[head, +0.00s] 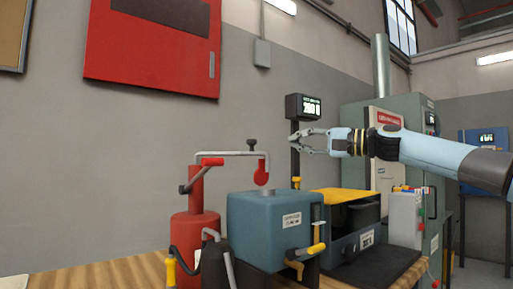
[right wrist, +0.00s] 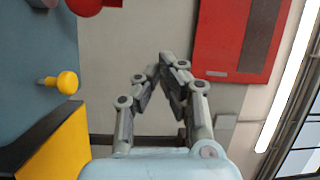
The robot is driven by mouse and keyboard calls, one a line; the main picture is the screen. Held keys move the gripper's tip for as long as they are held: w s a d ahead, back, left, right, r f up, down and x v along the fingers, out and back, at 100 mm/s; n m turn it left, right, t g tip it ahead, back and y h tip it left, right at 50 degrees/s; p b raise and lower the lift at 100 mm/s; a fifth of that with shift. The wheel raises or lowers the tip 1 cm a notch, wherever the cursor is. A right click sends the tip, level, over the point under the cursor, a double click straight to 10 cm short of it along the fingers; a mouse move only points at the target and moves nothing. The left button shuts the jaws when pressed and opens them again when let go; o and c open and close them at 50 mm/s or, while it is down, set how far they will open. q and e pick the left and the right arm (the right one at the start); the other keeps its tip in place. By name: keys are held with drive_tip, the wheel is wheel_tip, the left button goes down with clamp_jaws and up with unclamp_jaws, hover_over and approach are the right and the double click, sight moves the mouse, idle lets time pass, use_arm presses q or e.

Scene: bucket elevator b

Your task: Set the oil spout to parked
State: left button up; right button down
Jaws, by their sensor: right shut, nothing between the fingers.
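The oil spout looks to be the grey pipe arm (head: 232,154) on top of a red cylinder (head: 196,232). It reaches right, and its red nozzle (head: 261,174) hangs over the blue box (head: 262,225). A red handle (head: 212,162) and a dark knob (head: 252,143) sit on the pipe. My right gripper (head: 295,142) is up in the air to the right of the nozzle, apart from it. In the right wrist view its fingers (right wrist: 163,68) meet at the tips with nothing between them. A red part (right wrist: 95,5), perhaps the nozzle, shows at the top edge there. My left gripper is out of view.
A black display on a post (head: 303,107) stands just behind my right gripper. A yellow-topped box (head: 338,195) is below it. A yellow knob (right wrist: 68,82) shows in the right wrist view. A red wall cabinet (head: 150,50) hangs behind. The air above the boxes is mostly free.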

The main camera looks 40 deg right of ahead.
drive_tip(key=w+a+p, duration=0.5)
drive_tip(key=w+a, duration=0.1)
drive_tip(key=a, duration=0.1)
drive_tip(key=shift+f+p, duration=0.15)
drive_tip(key=shift+p, duration=0.2)
idle(0.4)
drive_tip(key=shift+a, duration=0.1)
